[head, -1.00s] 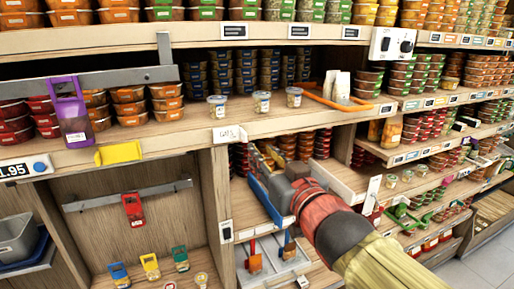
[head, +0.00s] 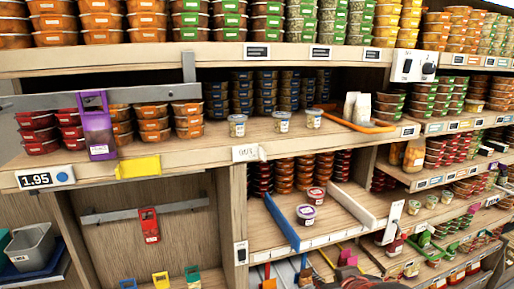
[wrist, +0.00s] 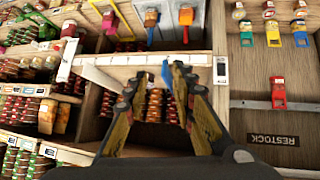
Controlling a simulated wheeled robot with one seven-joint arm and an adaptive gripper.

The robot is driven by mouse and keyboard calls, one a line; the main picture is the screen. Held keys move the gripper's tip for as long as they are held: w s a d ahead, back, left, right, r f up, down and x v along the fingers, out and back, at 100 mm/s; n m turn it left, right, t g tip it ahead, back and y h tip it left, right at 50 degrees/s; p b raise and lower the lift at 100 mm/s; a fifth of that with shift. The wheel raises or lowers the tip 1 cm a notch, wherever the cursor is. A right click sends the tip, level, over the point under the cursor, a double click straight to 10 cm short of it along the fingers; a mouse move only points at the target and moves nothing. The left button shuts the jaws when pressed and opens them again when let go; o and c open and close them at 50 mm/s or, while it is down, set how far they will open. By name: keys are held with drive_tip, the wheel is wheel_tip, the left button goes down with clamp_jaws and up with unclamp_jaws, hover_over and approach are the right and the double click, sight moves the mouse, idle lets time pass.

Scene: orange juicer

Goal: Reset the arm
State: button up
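My gripper (wrist: 155,78) shows in the wrist view with its two fingers apart. Dark red containers on a shelf show through the gap, and nothing is held between the fingers. In the head view, only a dark and reddish part of my arm (head: 372,283) shows at the bottom edge, right of centre; the fingers cannot be made out there.
Shelves of stacked tubs fill the head view. Two lidded cups (head: 306,213) stand in the lower bay between a blue divider (head: 283,222) and a white divider (head: 352,205). An orange tray (head: 365,124) lies on the middle shelf. A red clip (head: 149,226) hangs at left.

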drive_tip(key=s+d+f+m+g+b, duration=0.2)
drive_tip(key=s+f+g+b, duration=0.2)
drive_tip(key=s+f, duration=0.9)
drive_tip(key=b, duration=0.3)
drive_tip(key=shift+s+d+f, duration=0.25)
drive_tip(key=shift+s+d, duration=0.05)
drive_tip(key=shift+d, duration=0.05)
